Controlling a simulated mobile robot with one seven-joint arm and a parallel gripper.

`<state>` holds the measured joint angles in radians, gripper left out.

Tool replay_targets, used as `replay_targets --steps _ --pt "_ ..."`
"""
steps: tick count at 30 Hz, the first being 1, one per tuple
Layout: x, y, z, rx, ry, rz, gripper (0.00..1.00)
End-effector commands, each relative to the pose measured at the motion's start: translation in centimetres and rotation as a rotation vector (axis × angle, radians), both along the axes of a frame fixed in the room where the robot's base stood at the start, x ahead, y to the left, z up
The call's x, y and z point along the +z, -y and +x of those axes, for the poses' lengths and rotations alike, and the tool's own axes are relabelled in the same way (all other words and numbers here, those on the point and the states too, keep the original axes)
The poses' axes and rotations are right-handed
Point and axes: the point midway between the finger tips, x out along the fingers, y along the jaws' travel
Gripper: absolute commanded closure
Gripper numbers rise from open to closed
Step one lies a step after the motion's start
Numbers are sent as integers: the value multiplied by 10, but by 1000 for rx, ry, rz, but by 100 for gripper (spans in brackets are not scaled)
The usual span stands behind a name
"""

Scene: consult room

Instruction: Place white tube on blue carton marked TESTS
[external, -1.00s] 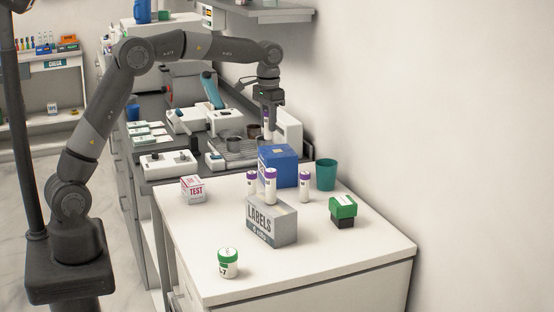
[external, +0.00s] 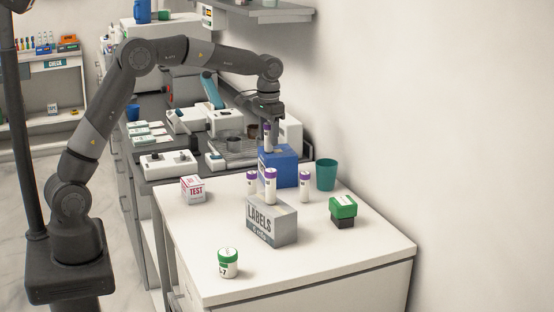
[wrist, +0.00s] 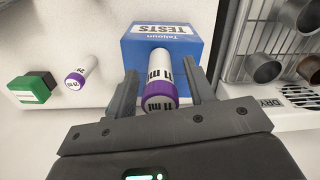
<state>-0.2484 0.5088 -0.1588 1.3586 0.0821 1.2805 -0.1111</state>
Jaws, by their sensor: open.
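The blue carton (external: 284,170) stands on the white counter; its TESTS label shows in the wrist view (wrist: 162,30). A white tube with a purple cap (external: 267,137) is upright at the carton's top and appears to rest on it. The tube also shows in the wrist view (wrist: 158,72), cap towards me, between my fingers. My gripper (external: 267,120) points down over the carton. In the wrist view my gripper (wrist: 160,78) is open, one finger on each side of the tube. The tube's contact with the carton is hard to see.
More purple-capped white tubes stand around and on the grey LABELS carton (external: 271,222); one is right of the blue carton (external: 304,187). A teal cup (external: 326,175), green-and-black boxes (external: 343,211), TEST box (external: 193,189) and green-lidded jar (external: 228,263) stand nearby. The front right counter is clear.

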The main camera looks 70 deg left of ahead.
Motion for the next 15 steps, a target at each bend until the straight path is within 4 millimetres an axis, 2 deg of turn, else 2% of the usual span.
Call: replay_targets --steps 8,11,15 --pt "6 0 0 0 1 0 51" --pt "20 0 1 0 3 1 51" --pt "50 0 1 0 5 1 51"
